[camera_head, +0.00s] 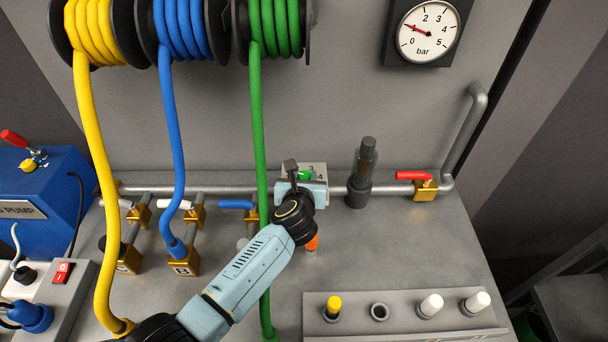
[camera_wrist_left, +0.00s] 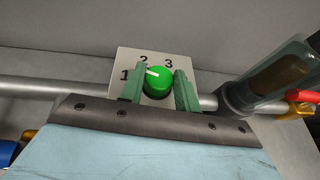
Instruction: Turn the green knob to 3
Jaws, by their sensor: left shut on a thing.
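The green knob (camera_wrist_left: 157,84) sits on a pale plate (camera_wrist_left: 122,62) with the numbers 1, 2 and 3 showing in the left wrist view. Its white mark points up and left, about between 1 and 2. My left gripper (camera_wrist_left: 160,90) has one green finger on each side of the knob and is shut on it. My right gripper is not in view.
A grey pipe (camera_head: 230,189) runs behind the knob, with a dark cylinder (camera_head: 362,175) and a red-handled valve (camera_head: 425,188) to the right. The green hose (camera_head: 258,130) hangs close by my left arm. The gauge (camera_head: 428,31) reads about 1 bar.

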